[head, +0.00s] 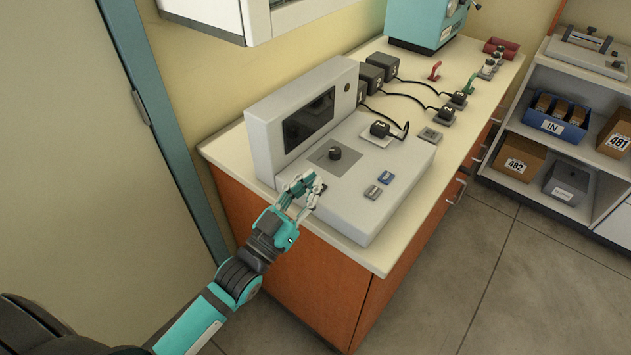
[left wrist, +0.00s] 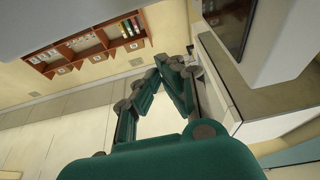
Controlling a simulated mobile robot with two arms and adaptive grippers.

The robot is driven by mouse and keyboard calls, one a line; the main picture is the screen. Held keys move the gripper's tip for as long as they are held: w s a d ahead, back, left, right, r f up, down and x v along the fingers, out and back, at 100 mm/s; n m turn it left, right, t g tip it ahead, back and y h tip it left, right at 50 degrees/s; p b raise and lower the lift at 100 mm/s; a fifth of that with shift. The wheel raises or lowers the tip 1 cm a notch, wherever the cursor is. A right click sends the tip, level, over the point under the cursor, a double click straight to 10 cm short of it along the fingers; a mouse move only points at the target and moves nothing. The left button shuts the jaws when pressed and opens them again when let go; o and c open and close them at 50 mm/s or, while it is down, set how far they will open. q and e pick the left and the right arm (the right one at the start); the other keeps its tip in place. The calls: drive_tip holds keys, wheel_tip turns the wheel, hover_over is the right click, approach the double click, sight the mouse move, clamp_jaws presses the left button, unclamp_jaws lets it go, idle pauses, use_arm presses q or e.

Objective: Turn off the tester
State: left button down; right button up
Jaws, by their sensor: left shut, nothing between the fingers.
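The tester (head: 390,205) is a light grey unit on the counter, with an upright back part holding a dark screen (head: 309,121). Its flat top carries a black round knob (head: 335,153), a blue button (head: 386,177) and a grey button (head: 373,192). The screen is dark. My left gripper (head: 308,183) is shut and empty at the tester's near left corner, over a small dark part that it mostly hides. I cannot tell whether it touches it. In the left wrist view the fingers (left wrist: 166,62) meet beside the tester's edge. My right gripper is not in view.
Numbered black adapters (head: 382,69) with cables stand behind the tester, and a plug (head: 380,129) sits on its top. A teal machine (head: 425,22) stands at the back. Shelves (head: 515,170) with boxes are at right. A white wall cabinet (head: 235,18) hangs above. The floor in front is clear.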

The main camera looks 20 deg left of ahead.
use_arm(q)
drive_tip(key=b+v, duration=0.1)
drive_tip(key=v, duration=0.6)
drive_tip(key=shift+s+a+f, duration=0.15)
drive_tip(key=shift+a+f, duration=0.1)
drive_tip(key=shift+a, duration=0.15)
drive_tip(key=shift+f, duration=0.1)
